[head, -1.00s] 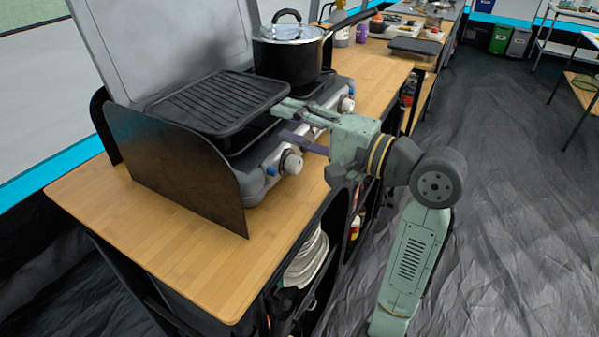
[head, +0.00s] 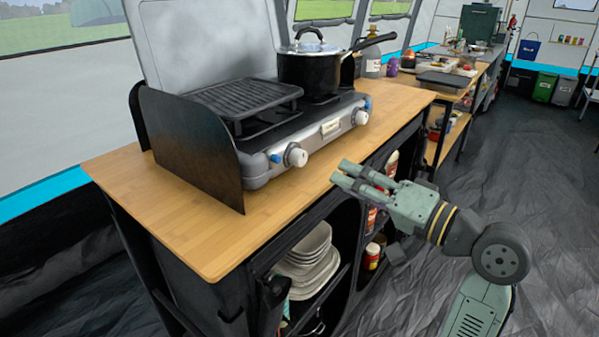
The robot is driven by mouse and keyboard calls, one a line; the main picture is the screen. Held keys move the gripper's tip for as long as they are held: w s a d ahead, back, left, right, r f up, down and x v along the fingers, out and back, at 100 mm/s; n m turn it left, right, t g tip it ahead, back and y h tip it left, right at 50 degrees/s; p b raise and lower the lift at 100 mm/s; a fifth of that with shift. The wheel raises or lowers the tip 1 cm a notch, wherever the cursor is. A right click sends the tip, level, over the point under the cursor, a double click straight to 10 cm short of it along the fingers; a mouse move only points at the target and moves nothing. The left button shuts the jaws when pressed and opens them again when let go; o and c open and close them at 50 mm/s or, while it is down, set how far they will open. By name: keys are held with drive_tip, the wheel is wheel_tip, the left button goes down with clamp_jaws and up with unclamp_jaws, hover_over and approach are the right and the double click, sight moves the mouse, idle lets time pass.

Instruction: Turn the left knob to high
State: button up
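The camping stove (head: 325,140) stands on a wooden counter. Its left knob (head: 297,156) is a white dial on the front face, below the grill plate side. The right knob (head: 361,117) is a similar white dial farther along the front. I cannot read any dial marks. My gripper (head: 341,172) is in front of the counter edge, to the right of and slightly lower in the picture than the left knob. It is apart from the knob and holds nothing visible. Its two fingers look near each other, but their gap is unclear.
A black pot (head: 308,70) with a long handle sits on the right burner, and a ribbed grill plate (head: 245,96) on the left. A dark side panel (head: 190,150) borders the stove's left. Plates (head: 308,258) and jars fill the shelves below. Open floor lies right.

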sight(302, 161)
drive_tip(key=p+x, duration=0.1)
drive_tip(key=x, duration=0.9)
drive_tip(key=shift+w+a, duration=0.25)
drive_tip(key=shift+w, duration=0.05)
drive_tip(key=shift+c, duration=0.2)
clamp_jaws()
